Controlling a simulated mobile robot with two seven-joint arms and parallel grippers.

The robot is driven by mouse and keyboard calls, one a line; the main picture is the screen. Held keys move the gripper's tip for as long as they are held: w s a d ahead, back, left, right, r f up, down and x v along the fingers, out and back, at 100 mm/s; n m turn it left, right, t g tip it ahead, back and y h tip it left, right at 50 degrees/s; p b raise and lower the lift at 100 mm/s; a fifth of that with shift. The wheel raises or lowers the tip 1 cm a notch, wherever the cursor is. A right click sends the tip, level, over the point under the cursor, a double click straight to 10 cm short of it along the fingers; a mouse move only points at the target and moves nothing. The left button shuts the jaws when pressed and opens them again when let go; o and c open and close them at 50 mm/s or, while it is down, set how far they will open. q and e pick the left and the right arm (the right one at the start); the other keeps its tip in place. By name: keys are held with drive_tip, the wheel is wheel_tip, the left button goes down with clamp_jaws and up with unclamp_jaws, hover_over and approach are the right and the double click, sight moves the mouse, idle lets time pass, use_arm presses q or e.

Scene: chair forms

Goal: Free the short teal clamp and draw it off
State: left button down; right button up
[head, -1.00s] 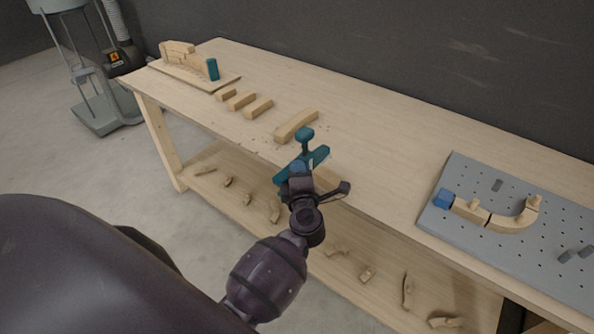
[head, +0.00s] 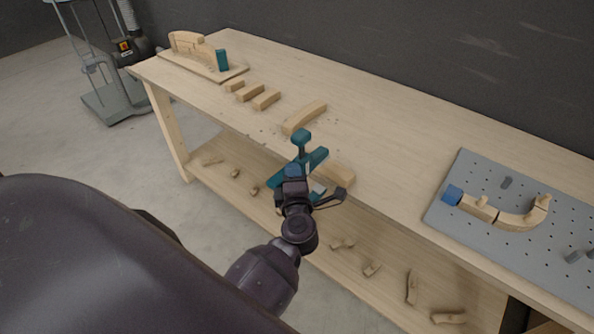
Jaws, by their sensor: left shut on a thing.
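A teal clamp (head: 313,160) with a knob-topped screw and a cross bar shows at the front edge of the bench. My left gripper (head: 294,183) is shut on it from the near side, and the gripper hides its lower part. A pale wooden block (head: 337,174) lies on the bench just behind and right of the clamp. I cannot tell whether the clamp touches it. Another teal piece (head: 222,60) stands upright at the end of a curved wooden form (head: 192,47) at the far left. My right gripper is not in view.
A curved wood piece (head: 304,118) and several small blocks (head: 250,92) lie on the bench (head: 390,140). Offcuts lie on the lower shelf (head: 318,238).

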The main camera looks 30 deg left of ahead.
use_arm(q)
drive_tip(key=s+a, duration=0.1)
drive_tip(key=s, duration=0.8)
drive_tip(key=shift+s+f, duration=0.2)
drive_tip(key=shift+f, duration=0.05)
idle(0.8)
